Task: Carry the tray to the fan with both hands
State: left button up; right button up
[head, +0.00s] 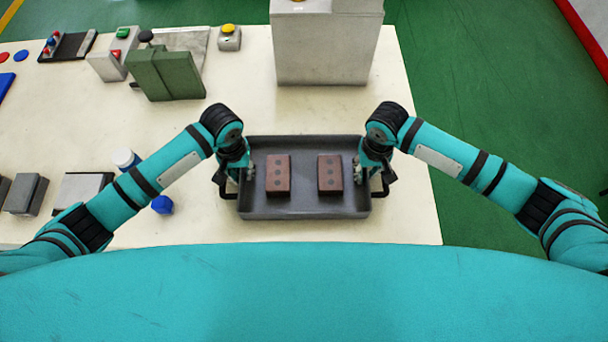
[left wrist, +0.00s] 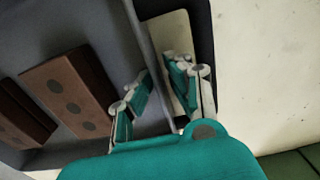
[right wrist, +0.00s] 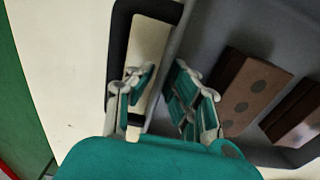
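The dark grey tray (head: 305,208) lies on the cream table in front of me, with a black handle on each short side. Two brown bricks with dark round spots, a left brick (head: 278,175) and a right brick (head: 330,175), lie in it. My left gripper (left wrist: 160,88) is at the tray's left side, its fingers apart on either side of the wall, one inside the tray and one in the handle opening. My right gripper (right wrist: 162,85) straddles the right wall in the same way. Both look open. I cannot identify a fan in any view.
A large light-grey box (head: 328,45) stands behind the tray. A green block (head: 167,73), a yellow-button box (head: 229,38) and other small items are at the back left. Green floor is open right of the table.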

pick_arm(q)
jog(key=shift+c, duration=0.2)
pick_arm(e)
jog(key=shift+c, duration=0.2)
pick_arm(q)
grip_shut()
pick_arm(e)
grip_shut()
pick_arm(q)
jog(key=shift+w+r, duration=0.1)
jog(key=shift+r, duration=0.05)
pick_arm(e)
jog(key=shift+w+r, duration=0.1)
jog(key=shift+r, duration=0.1)
